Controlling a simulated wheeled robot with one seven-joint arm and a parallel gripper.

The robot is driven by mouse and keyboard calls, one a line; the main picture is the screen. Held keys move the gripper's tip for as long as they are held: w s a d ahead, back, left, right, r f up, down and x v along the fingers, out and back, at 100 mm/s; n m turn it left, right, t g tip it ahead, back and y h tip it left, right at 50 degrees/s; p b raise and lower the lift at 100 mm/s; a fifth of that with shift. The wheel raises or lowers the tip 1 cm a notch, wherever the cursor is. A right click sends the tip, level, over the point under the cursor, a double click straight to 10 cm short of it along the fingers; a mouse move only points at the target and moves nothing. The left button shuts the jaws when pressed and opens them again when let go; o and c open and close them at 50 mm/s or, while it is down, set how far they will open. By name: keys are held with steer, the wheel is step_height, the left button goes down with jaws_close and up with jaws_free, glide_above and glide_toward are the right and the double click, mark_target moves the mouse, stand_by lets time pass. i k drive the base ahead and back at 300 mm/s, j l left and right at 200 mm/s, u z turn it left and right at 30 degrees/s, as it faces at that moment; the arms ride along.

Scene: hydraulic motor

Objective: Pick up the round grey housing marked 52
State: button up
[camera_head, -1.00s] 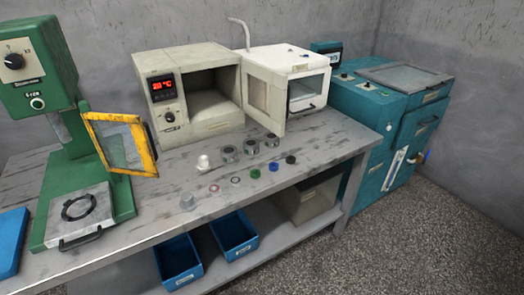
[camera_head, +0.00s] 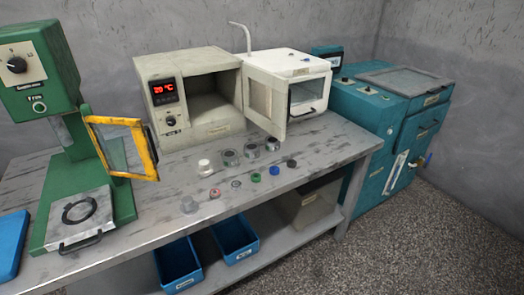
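Three round grey metal housings stand in a row on the workbench, in front of the ovens: a left one (camera_head: 231,158), a middle one (camera_head: 252,151) and a right one (camera_head: 272,144). They stand upright and apart from each other. Their markings are too small to read, so I cannot tell which one bears 52. My gripper is not in view.
Around the housings on the workbench (camera_head: 330,150) lie a white part (camera_head: 205,167), a grey cylinder (camera_head: 189,205), small rings, and green (camera_head: 256,178), blue (camera_head: 274,171) and black (camera_head: 291,164) parts. A green press (camera_head: 70,150) with a yellow-framed guard (camera_head: 122,148) stands left.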

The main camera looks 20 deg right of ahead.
mark_target(254, 153)
steer(key=i+j+z, duration=0.1)
steer(key=i+j, duration=1.2)
steer(key=j, duration=0.15)
steer(key=i+j, duration=0.2)
steer(key=i, duration=0.2)
steer(key=l+z, duration=0.05)
